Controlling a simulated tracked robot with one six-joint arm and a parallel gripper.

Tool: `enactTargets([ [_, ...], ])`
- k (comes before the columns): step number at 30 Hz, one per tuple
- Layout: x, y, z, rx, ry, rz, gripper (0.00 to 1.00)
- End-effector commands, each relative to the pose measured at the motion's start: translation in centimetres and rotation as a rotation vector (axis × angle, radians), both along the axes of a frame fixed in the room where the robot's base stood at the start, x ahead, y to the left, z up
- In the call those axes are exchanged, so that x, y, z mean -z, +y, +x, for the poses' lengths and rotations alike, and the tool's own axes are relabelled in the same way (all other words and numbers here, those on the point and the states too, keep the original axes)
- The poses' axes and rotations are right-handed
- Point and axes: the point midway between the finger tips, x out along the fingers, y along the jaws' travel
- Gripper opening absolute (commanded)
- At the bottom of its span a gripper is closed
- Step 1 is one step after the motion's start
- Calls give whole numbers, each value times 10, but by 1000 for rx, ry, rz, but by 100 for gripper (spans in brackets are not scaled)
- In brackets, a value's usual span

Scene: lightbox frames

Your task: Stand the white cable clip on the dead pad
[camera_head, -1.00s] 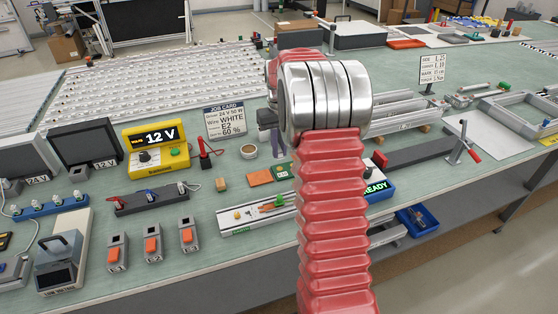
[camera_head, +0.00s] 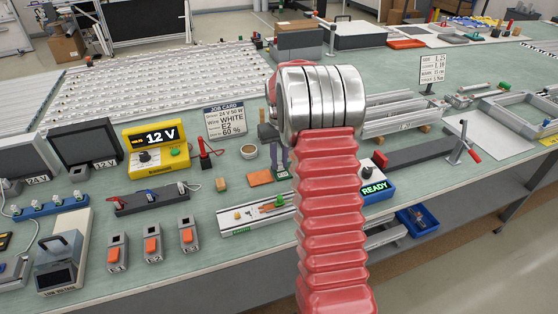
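The board lies beside an orange pad (camera_head: 260,177). A black strip (camera_head: 150,201) carries small clips, one of them with a white lead (camera_head: 183,188). A blue strip (camera_head: 45,207) at the left also has clips and white leads. I cannot tell which clip is the white cable clip, nor which surface is the dead pad.
A white rail (camera_head: 250,222) lies in front of the pads. A READY box (camera_head: 376,186) is right of my arm. Several orange-switch units (camera_head: 152,246) line the front.

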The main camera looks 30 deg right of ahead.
Motion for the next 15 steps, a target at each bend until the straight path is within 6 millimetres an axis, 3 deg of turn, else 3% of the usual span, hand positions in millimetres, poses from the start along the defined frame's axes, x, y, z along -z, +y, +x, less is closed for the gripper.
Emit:
enactTargets([
  [5, 0, 0, 0, 0, 1, 0, 33],
  [15, -3, 0, 0, 1, 0, 0, 33],
])
